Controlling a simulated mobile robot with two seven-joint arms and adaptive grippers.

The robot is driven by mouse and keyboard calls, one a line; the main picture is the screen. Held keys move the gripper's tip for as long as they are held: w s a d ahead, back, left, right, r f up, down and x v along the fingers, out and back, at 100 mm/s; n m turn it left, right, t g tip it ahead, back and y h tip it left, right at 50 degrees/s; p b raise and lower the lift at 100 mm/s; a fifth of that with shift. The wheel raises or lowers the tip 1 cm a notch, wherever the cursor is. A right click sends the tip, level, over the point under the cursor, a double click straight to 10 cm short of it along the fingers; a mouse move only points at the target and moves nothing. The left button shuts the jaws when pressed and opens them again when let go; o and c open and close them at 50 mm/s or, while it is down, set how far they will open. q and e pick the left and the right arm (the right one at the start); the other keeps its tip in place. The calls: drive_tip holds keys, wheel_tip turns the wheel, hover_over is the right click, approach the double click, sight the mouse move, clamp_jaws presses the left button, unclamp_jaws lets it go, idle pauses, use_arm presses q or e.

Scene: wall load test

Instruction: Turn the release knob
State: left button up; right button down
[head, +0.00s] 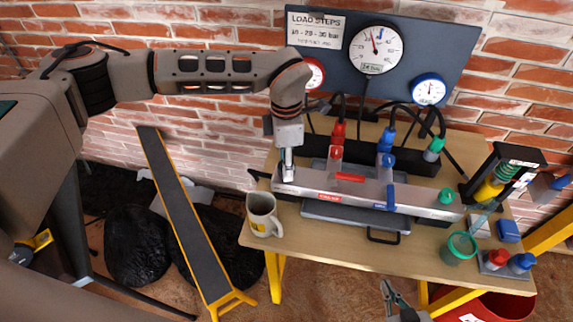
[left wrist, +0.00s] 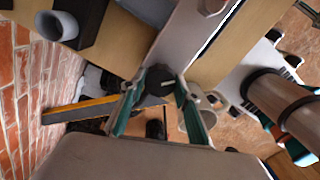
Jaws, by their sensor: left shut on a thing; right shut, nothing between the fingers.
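The release knob is black with a pale mark; it shows in the left wrist view (left wrist: 160,78) at the end of the long grey manifold (head: 415,200). My left gripper (head: 287,176) comes down from above at the manifold's left end. In the left wrist view my left gripper's (left wrist: 160,90) two fingers stand on either side of the knob and are shut on it. In the head view the gripper hides the knob. My right gripper (head: 392,290) is shut and empty in front of the bench's near edge, apart from everything.
A mug (head: 262,215) stands close to the left gripper at the bench's left corner. A gauge panel (head: 440,55) stands behind. The manifold carries a red lever (head: 350,177) and a blue lever (head: 390,198). A green cup (head: 459,248) and small caps crowd the right side.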

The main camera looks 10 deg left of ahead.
use_arm(q)
drive_tip(key=n, duration=0.4)
drive_tip(key=shift+b, duration=0.35)
drive_tip(key=shift+n, duration=2.2)
drive_tip(key=o, duration=1.1)
wheel_tip(320, 180, up, 12)
drive_tip(key=shift+a, duration=0.1)
